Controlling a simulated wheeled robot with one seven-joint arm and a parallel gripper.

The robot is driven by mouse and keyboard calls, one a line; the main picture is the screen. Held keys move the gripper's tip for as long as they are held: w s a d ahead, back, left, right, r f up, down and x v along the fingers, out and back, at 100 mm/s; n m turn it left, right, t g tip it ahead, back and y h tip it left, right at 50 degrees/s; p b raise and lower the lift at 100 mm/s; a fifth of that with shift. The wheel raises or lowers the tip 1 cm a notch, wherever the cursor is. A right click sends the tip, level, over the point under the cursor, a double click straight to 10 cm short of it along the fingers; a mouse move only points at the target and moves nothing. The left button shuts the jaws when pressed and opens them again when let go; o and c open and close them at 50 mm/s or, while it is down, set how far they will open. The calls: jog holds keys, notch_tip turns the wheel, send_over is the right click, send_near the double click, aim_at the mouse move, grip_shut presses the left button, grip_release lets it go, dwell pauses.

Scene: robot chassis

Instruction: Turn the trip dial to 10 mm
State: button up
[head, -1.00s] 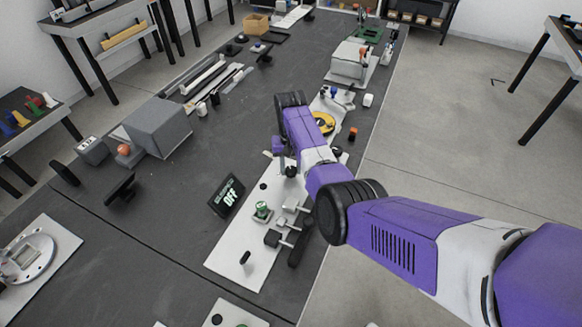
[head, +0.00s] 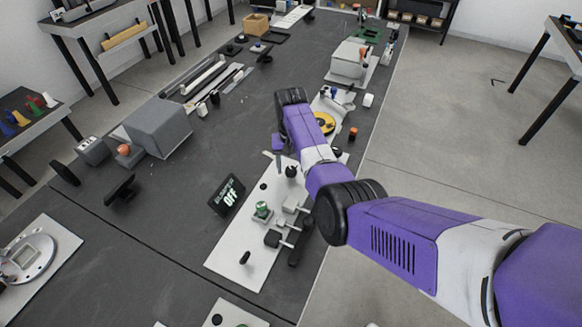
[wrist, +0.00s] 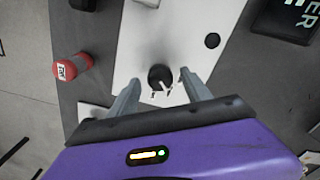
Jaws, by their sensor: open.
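A round black knob (wrist: 158,76) with a pale pointer-like mark stands on a white panel (wrist: 140,40) in the wrist view. It looks like the trip dial, but I cannot read any scale or its setting. In the head view the knob (head: 291,171) is at the upper part of the white panel (head: 240,265). My gripper (wrist: 161,82) is open, with one finger on each side of the knob; I cannot tell whether they touch it. In the head view my gripper (head: 280,160) is small and partly hidden by my arm.
A green button (head: 262,210), a small black toggle (head: 244,257) and several grey blocks with rods share the panel. A red cylinder (wrist: 72,66) lies left of the panel in the wrist view.

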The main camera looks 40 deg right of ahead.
notch_tip(320, 180, up, 7)
dwell(0.3)
dwell(0.5)
jog(key=w+d+r+t+h, duration=0.35)
jog(key=w+d+t, duration=0.2)
jog(key=w, duration=0.35)
jog(key=n+t+h, duration=0.2)
jog(key=n+t, duration=0.2)
jog(key=t, duration=0.4)
send_over(291, 170)
jog(key=a, duration=0.3)
jog(key=s+a+r+n+t+y+b, duration=0.1)
jog(key=s+a+r+n+t, duration=0.15)
jog(key=s+a, duration=0.8)
jog(key=s+a+r+y, duration=0.1)
jog(key=s+a, duration=0.2)
jog(key=s, duration=0.7)
jog(key=s+a+r+n+y, duration=0.1)
jog(key=s+a, duration=0.3)
jog(key=s, duration=0.5)
jog(key=s+a+r+g+y, duration=0.1)
jog(key=s+a, duration=0.3)
jog(key=s, duration=0.6)
jog(key=shift+s+a+r+y+b, duration=0.2)
jog(key=shift+s+r+y+b, duration=0.1)
jog(key=shift+r+y, duration=0.45)
